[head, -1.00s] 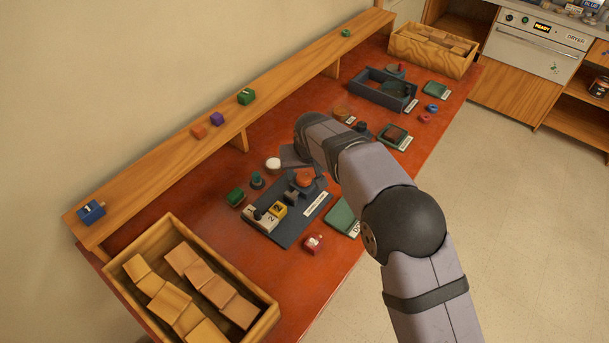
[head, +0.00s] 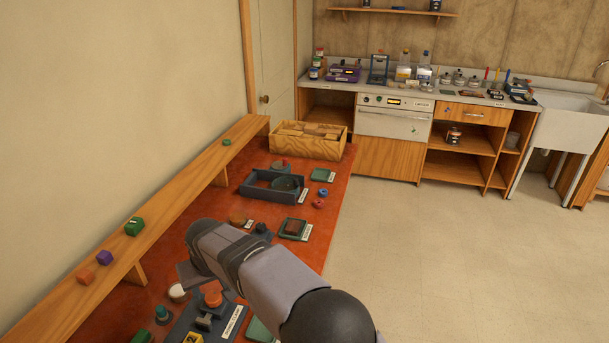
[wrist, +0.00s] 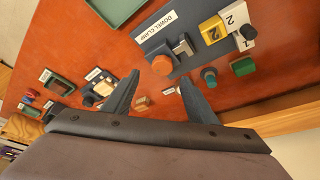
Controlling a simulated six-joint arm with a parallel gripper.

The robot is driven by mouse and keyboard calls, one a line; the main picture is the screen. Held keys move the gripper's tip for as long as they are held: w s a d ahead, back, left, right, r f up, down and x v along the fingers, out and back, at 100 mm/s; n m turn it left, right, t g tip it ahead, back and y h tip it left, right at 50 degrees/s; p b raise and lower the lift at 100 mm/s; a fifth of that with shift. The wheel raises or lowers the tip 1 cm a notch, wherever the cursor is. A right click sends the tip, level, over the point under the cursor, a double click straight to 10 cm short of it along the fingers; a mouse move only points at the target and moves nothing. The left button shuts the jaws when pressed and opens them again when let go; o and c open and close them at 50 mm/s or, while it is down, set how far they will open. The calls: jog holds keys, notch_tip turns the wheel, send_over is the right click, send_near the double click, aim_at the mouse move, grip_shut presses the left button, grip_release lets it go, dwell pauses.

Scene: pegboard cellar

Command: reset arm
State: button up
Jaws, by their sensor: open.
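My gripper (wrist: 158,98) is open in the wrist view, with its two dark fingers apart and nothing between them. It hangs above the red table (head: 163,283). A dark board labelled "DOWEL CLAMP" (wrist: 157,25) lies close by and carries an orange round knob (wrist: 163,65) and a yellow block marked 2 (wrist: 213,30). In the head view my arm reaches over the table from the lower right, and the gripper's fingertips are hard to make out. The orange knob (head: 213,295) shows just below the arm there.
A raised wooden shelf (head: 180,198) along the wall holds small coloured blocks. A dark tray (head: 270,190) and a wooden crate (head: 307,148) stand farther back. A counter with an oven (head: 393,118) and a sink (head: 573,125) are beyond. The floor right of the table is clear.

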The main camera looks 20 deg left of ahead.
jog(key=w+d+m+g+h, duration=0.1)
jog(key=w+d+m, duration=0.1)
jog(key=d, duration=1.4)
jog(key=w+d+m+h, duration=0.1)
jog(key=d+m+h, duration=0.15)
jog(key=d, duration=1.25)
jog(key=s+d+f+m+g, duration=0.2)
jog(key=s+d+f+m, duration=0.1)
jog(key=s+d, duration=1.4)
jog(key=d+m, duration=0.1)
jog(key=d, duration=0.1)
jog(key=shift+d+m, duration=0.3)
jog(key=shift+m, duration=0.05)
